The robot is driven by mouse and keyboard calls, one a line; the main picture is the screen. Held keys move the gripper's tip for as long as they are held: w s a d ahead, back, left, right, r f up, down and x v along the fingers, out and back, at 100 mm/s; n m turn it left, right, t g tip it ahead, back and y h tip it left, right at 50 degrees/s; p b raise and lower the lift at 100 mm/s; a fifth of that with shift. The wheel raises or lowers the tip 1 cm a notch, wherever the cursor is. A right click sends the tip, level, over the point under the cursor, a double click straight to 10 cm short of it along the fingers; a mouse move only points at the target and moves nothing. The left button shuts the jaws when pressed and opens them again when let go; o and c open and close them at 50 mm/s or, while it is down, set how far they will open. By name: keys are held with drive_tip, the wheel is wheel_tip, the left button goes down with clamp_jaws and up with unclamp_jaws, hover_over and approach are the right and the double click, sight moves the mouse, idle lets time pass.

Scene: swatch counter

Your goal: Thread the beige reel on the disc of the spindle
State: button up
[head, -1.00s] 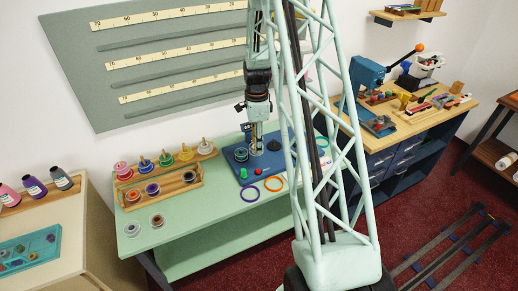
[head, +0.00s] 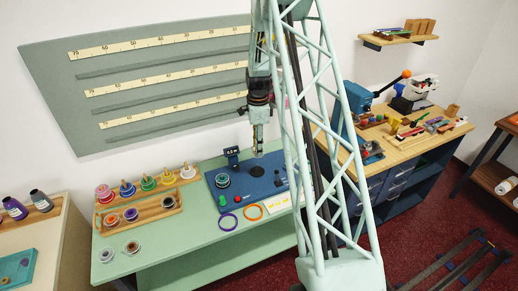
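My gripper (head: 258,147) hangs fingers down above the blue base unit (head: 240,196), clear of its top. Its fingers are too small to tell whether they are open or shut, and I cannot make out a reel between them. A round dark fixture (head: 256,171) is on the base just below the fingertips. A teal-and-dark round piece (head: 222,180) stands at the base's left. I cannot tell for sure which one bears the spindle's disc. A pale reel (head: 187,171) at the right end of the back rack may be the beige one; its colour is uncertain.
The wooden rack (head: 152,192) holds several coloured reels; the tray (head: 150,216) before it holds more. A grey reel (head: 107,255) and a brown reel (head: 133,247) lie at the table's front left.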

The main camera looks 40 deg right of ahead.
drive_tip(key=shift+f, duration=0.15)
idle(0.4)
drive_tip(key=shift+f+b, duration=0.85)
drive_tip(key=shift+f, duration=1.9)
drive_tip(key=shift+f+b, duration=0.8)
drive_tip(key=shift+f, duration=0.5)
drive_tip(key=o, duration=0.9)
drive_tip(key=shift+r, duration=0.1)
drive_tip(key=shift+r+p, duration=0.9)
drive_tip(key=shift+r, duration=2.55)
